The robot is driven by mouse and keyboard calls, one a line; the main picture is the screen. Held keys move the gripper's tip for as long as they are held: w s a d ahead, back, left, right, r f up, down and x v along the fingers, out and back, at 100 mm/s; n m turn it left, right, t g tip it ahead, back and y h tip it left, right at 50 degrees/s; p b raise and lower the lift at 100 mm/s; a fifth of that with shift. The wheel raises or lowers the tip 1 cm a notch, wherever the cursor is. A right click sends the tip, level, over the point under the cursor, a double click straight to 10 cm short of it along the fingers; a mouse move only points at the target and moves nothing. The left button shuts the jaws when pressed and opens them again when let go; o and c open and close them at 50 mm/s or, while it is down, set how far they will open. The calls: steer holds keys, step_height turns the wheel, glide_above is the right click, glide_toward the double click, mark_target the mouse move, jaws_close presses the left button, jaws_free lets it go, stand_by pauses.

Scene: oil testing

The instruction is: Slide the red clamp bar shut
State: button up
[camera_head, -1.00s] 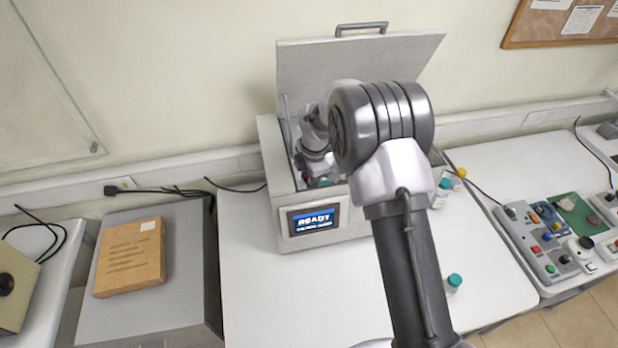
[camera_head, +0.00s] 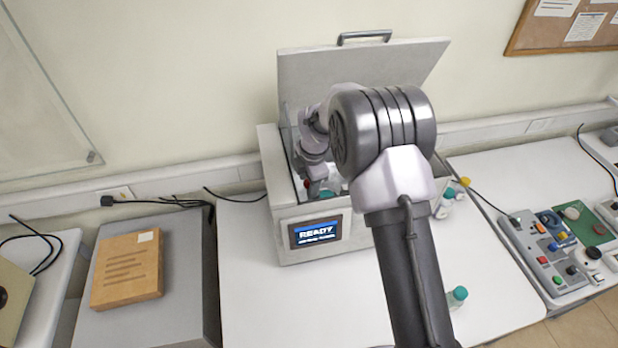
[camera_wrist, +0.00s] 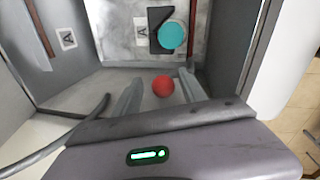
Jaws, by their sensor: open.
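The red round knob (camera_wrist: 163,86), which seems to belong to the clamp bar, shows in the wrist view between the two fingers of my gripper (camera_wrist: 159,80). The fingers are apart, with a gap visible on each side of the knob. The bar itself cannot be made out clearly.
The tester's lid (camera_head: 360,65) stands raised at the back, and its screen (camera_head: 316,231) reads READY. Tester walls enclose my gripper. A teal-capped bottle (camera_head: 456,297) stands on the white table (camera_head: 300,310). A brown package (camera_head: 128,270) lies at left.

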steer(key=s+d+r, duration=0.1)
steer(key=s+r, duration=0.2)
steer(key=r, duration=1.4)
steer(key=shift+d+f, duration=0.1)
